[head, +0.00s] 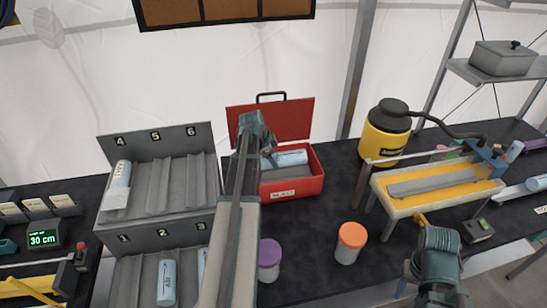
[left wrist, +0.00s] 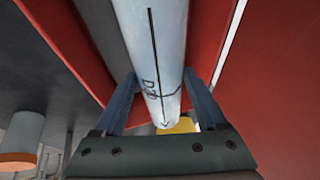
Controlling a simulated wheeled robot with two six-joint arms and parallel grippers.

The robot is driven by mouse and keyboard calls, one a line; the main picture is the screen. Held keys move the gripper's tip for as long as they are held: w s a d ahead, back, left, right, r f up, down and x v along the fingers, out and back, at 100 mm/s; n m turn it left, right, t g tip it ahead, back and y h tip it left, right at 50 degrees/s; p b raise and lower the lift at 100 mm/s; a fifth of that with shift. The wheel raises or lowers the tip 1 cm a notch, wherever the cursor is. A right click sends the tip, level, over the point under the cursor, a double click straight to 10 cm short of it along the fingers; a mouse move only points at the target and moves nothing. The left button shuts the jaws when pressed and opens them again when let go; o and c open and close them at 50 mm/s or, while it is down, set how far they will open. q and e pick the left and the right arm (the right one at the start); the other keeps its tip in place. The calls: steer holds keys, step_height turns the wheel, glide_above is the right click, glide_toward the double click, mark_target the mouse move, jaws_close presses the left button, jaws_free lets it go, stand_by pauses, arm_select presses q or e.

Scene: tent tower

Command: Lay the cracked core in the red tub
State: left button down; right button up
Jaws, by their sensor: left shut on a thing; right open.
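The cracked core is a pale blue cylinder (head: 289,158) at the open red tub (head: 297,188), lying sideways near its back. In the left wrist view the core (left wrist: 152,50) carries a long black line, a small written mark and a thin, jagged dark line near its end. My left gripper (head: 268,157) is shut on the core's left part; its two fingers also show on either side of it in the left wrist view (left wrist: 160,95). Whether the core touches the tub's floor is hidden. My right gripper (head: 436,268) is open and empty at the lower right.
A numbered grey rack (head: 190,187) with several cores stands left. Purple-lidded (head: 269,255) and orange-lidded (head: 350,240) jars stand in front of the tub. A yellow canister (head: 383,142) and a yellow tray stand (head: 400,201) are to the right.

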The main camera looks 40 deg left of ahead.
arm_select(q)
steer(key=shift+f+b, duration=2.85)
steer(key=shift+f, duration=0.3)
steer(key=shift+f, duration=0.25)
jaws_free()
steer(key=shift+s+r, duration=0.1)
steer(key=shift+r, duration=0.1)
steer(key=p+v, duration=1.2)
steer(key=v, duration=0.1)
steer(key=shift+s+r, duration=0.15)
steer(key=shift+r, duration=0.1)
steer(key=shift+f, duration=0.1)
